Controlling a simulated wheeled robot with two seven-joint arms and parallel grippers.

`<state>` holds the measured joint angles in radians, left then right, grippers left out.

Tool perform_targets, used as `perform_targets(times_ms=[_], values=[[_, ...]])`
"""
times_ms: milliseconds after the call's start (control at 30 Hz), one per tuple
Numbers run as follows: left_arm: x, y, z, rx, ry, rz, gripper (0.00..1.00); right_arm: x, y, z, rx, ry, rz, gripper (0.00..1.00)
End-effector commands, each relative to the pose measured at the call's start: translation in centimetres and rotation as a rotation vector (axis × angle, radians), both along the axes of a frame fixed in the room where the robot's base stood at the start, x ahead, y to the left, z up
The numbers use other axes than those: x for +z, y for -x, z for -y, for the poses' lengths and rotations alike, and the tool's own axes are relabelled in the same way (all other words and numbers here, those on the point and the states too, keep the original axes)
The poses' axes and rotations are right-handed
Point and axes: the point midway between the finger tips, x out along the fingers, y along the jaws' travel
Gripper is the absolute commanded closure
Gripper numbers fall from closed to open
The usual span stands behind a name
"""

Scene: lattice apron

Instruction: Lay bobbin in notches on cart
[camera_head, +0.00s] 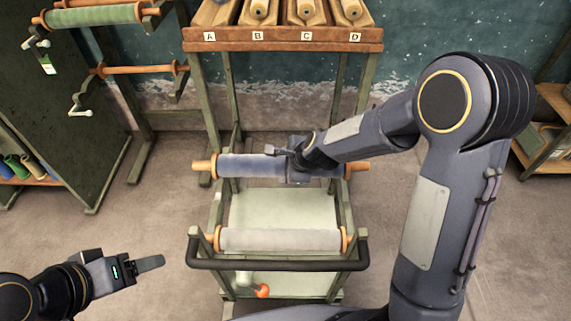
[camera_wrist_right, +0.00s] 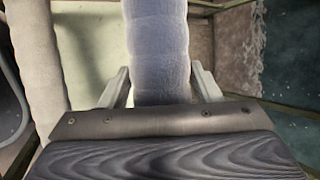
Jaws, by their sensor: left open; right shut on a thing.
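A blue-grey bobbin (camera_head: 248,166) with orange ends lies level across the far end of the green cart (camera_head: 228,272). My right gripper (camera_head: 298,172) is shut around its middle-right part. In the right wrist view the bobbin (camera_wrist_right: 156,45) passes between the two fingers. I cannot tell whether its ends rest in the cart's far notches or hang just above them. A pale grey bobbin (camera_head: 280,240) lies across the near end of the cart; it also shows in the right wrist view (camera_wrist_right: 38,75). My left gripper (camera_head: 150,263) is open and empty, left of the cart.
A dark handle bar (camera_head: 280,266) spans the cart's near side. A wooden rack (camera_head: 280,40) marked A to D stands behind. At upper left, a stand holds a green bobbin (camera_head: 95,15) above an orange bar (camera_head: 140,70). A shelf (camera_head: 545,150) is at right.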

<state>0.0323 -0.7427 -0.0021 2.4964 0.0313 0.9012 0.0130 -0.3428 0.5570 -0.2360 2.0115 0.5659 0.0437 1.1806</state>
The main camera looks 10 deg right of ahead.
Motion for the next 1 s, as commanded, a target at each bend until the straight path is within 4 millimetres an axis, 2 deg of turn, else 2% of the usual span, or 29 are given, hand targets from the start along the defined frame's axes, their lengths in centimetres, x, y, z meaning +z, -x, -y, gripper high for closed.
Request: perform_targets(times_ms=[33, 1000], values=[[-1.0, 0.0, 0.0, 0.0, 0.0, 0.0, 0.33, -0.9, -0.1, 0.0, 0.0, -0.001, 0.003, 0.8], [-10.4, 0.0, 0.0, 0.0, 0.0, 0.0, 0.33, -10.3, -0.1, 0.0, 0.0, -0.001, 0.003, 0.8]])
